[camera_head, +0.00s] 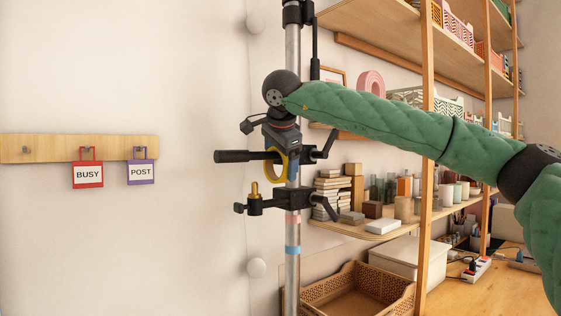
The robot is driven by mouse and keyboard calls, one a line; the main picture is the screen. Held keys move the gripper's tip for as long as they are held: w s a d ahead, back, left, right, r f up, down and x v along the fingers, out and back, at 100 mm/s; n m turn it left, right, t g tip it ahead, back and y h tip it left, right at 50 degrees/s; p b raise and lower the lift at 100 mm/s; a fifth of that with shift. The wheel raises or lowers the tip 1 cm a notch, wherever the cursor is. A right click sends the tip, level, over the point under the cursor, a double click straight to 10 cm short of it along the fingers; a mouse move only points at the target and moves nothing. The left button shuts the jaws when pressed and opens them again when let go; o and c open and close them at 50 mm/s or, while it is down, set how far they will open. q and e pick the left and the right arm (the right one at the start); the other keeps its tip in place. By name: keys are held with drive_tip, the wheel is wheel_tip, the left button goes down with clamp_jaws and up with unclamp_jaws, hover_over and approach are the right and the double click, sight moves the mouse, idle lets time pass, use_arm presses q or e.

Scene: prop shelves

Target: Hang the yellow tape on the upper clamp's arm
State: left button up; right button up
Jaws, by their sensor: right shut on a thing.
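The yellow tape (268,171) is a ring at the pole, below my right gripper (284,150). My right gripper points down and is shut on the tape's upper part. The upper clamp (318,154) is black and sits on the metal pole; its arm (236,156) sticks out to the left with a thick end. The arm's line crosses the ring's opening, and the ring appears to be around the arm, though the gripper partly hides this. A lower clamp (308,201) has a shorter arm with a brass peg (254,190). My left gripper is out of view.
A wooden rail (30,148) on the wall holds a red BUSY tag (88,174) and a purple POST tag (141,172). Shelves with boxes, bottles and a pink ring (371,83) stand right behind the pole (292,265). The space left of the pole is free.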

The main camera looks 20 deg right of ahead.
drive_tip(key=o, duration=1.2)
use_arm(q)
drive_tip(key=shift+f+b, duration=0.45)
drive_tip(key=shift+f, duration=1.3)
use_arm(e)
drive_tip(key=v, duration=0.7)
drive_tip(key=shift+s+r, duration=0.15)
drive_tip(key=shift+r, duration=0.25)
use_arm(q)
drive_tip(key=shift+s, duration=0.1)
use_arm(e)
drive_tip(key=shift+f, duration=0.1)
